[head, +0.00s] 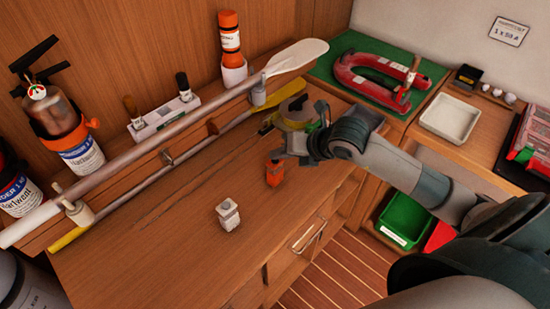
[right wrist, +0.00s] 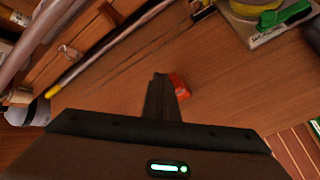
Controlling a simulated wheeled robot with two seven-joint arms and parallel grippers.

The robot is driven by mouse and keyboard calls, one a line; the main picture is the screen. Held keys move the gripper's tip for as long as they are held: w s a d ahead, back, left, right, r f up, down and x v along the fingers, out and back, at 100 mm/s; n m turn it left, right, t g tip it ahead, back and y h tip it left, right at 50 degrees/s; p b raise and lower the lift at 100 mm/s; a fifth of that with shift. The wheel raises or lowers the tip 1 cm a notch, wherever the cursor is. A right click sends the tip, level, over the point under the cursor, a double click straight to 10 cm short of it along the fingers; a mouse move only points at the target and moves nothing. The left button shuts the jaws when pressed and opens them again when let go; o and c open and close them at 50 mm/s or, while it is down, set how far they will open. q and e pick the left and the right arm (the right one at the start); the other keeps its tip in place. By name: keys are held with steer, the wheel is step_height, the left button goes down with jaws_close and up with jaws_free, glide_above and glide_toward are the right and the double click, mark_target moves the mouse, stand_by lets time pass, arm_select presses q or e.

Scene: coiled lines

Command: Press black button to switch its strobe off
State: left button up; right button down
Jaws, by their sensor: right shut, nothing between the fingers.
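A small orange unit (head: 274,174) stands on the wooden bench, just below my right gripper in the head view. It also shows in the right wrist view (right wrist: 181,88), right beside my fingertips. I cannot make out a black button on it; its top is partly hidden by the gripper. A small white unit with a grey top (head: 228,214) stands on the bench nearer the front, apart from the gripper. My right gripper (head: 275,154) is shut and empty, and its closed fingers also show in the right wrist view (right wrist: 160,80). My left gripper is not in view.
A paddle (head: 150,140) and a yellow-ended pole (head: 190,143) lie along the bench's back. A yellow round item (head: 295,115) sits behind my right gripper. A white tray (head: 450,118) and red horseshoe-shaped item (head: 365,85) are at right. The front bench top (head: 150,260) is clear.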

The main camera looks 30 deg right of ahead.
mark_target(279, 163)
steer(key=shift+r+p, duration=0.3)
steer(key=shift+r, duration=0.3)
steer(key=shift+r, duration=0.1)
steer(key=shift+r+p, duration=1.8)
steer(key=shift+r, duration=1.15)
